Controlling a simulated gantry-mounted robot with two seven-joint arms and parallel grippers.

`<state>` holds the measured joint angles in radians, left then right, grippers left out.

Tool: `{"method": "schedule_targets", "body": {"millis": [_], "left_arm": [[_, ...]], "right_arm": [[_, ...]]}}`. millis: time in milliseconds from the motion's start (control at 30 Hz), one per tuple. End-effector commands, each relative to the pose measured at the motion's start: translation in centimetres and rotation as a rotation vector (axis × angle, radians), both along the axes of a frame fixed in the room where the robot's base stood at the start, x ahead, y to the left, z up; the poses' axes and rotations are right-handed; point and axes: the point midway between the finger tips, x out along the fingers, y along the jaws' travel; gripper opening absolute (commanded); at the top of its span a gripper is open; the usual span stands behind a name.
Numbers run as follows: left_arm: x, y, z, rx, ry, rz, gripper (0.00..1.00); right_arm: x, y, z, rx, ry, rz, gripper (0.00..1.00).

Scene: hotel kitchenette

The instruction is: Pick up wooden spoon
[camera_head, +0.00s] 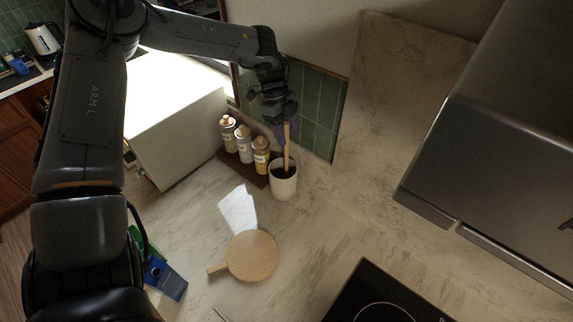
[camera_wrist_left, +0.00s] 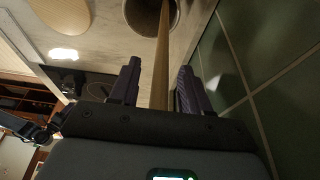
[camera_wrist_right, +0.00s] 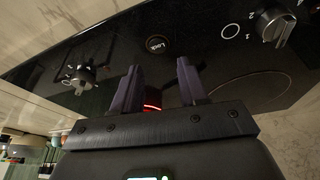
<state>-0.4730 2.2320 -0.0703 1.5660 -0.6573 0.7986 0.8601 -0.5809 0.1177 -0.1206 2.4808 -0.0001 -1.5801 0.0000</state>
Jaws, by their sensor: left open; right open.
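The wooden spoon (camera_head: 287,150) stands upright in a white cup (camera_head: 284,188) on the marble counter, its upper end at my left gripper. My left gripper (camera_head: 282,135) is above the cup. In the left wrist view, the spoon handle (camera_wrist_left: 162,45) runs between the two open fingers (camera_wrist_left: 160,65), with a gap visible on each side. The cup (camera_wrist_left: 132,18) shows beyond the fingertips there; the spoon's lower end is hidden inside it. My right gripper (camera_wrist_right: 159,65) is open and empty in the right wrist view, facing the cooktop's control panel; it is not visible in the head view.
Several capped bottles (camera_head: 244,143) stand on a dark tray left of the cup. Green wall tiles (camera_head: 315,105) are close behind. A round wooden board (camera_head: 251,256) lies in front. A black cooktop (camera_head: 385,298) and a metal hood (camera_head: 500,150) are at right; knobs (camera_wrist_right: 280,27) show.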

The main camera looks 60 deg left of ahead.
Motion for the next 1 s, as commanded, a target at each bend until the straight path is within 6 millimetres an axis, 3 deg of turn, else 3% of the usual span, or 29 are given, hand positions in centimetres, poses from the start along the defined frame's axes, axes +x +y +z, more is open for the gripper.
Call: {"method": "schedule_targets", "body": {"millis": [33, 100, 433, 733, 1000], "left_arm": [[0.04, -0.18, -1.21, 0.001, 0.001, -0.001, 0.47], [0.15, -0.37, -1.8, 0.001, 0.0, -0.002, 0.47], [0.24, -0.55, -1.96, 0.002, -0.002, 0.0, 0.45], [0.23, -0.54, -1.96, 0.0, -0.001, -0.001, 0.0], [0.24, -0.54, -1.94, 0.001, -0.002, 0.0, 0.0]], "right_arm": [[-0.01, -0.06, -1.05, -0.003, 0.001, 0.001, 0.43], [-0.02, -0.11, -1.54, -0.005, 0.001, 0.003, 0.43], [-0.02, -0.2, -1.62, -0.008, 0.002, 0.005, 0.43], [-0.01, -0.09, -1.59, -0.004, 0.0, 0.002, 0.43], [0.01, 0.03, -1.54, 0.002, 0.0, -0.003, 0.43]]}}
